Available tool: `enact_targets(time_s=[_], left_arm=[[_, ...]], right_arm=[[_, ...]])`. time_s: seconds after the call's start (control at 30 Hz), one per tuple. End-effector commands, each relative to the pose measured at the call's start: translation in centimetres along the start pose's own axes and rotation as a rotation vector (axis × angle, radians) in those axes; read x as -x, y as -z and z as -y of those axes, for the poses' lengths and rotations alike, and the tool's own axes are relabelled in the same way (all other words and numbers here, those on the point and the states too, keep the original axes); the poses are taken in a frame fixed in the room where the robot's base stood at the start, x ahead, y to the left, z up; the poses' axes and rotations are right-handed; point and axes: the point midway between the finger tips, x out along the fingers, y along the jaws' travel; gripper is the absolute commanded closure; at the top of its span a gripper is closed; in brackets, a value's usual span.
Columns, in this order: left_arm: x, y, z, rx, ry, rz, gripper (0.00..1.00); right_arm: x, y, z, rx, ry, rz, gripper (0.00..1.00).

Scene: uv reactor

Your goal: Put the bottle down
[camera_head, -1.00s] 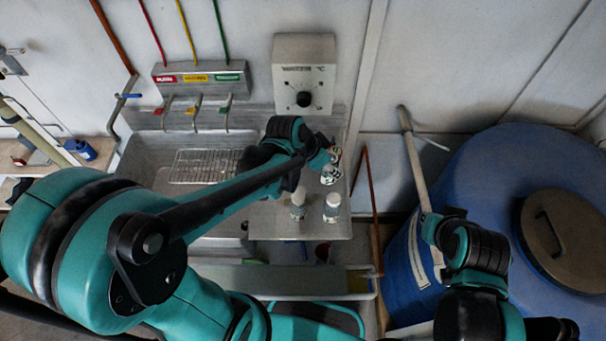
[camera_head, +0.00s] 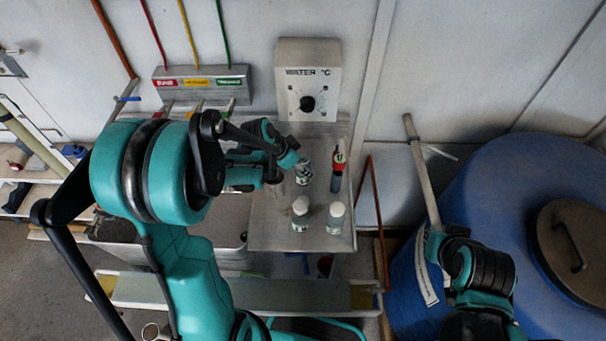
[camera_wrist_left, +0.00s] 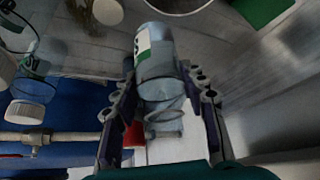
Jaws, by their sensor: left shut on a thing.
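My left gripper (camera_wrist_left: 158,112) is shut on a clear bottle (camera_wrist_left: 156,62) with a white and green label, between its two fingers in the left wrist view. In the head view my left gripper (camera_head: 276,184) is above the steel sink counter (camera_head: 270,236), left of the standing bottles; the held bottle is hard to make out there. Two white-capped bottles stand at the counter's front, a left one (camera_head: 300,214) and a right one (camera_head: 336,217). Another labelled bottle (camera_head: 304,173) is behind them, close to the gripper. My right gripper is out of view.
A dark slim item with a red top (camera_head: 338,170) stands right of the labelled bottle. A grey control box (camera_head: 307,72) is on the wall behind. A blue barrel (camera_head: 500,190) is at the right.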

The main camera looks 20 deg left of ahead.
Motion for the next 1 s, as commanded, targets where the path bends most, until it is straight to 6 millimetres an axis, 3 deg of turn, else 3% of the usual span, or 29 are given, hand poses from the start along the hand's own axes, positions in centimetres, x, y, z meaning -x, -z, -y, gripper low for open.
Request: enact_targets(time_s=[0.2, 0.63, 0.67, 0.73, 1.0], left_arm=[[-3.0, -1.7, 0.0, 0.000, 0.000, 0.000, 0.97], [-3.5, -2.0, -0.1, 0.000, 0.000, 0.000, 0.97], [-3.5, -2.0, -0.1, 0.000, 0.000, 0.000, 0.55], [-3.4, -2.0, -0.1, 0.000, 0.000, 0.000, 0.37], [-3.4, -2.0, -0.1, 0.000, 0.000, 0.000, 0.37]], right_arm=[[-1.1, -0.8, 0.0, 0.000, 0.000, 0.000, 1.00], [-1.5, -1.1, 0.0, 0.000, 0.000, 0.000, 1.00], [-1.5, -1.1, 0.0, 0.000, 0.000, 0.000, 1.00], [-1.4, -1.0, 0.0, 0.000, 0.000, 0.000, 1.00], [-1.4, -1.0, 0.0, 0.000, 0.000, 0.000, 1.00]])
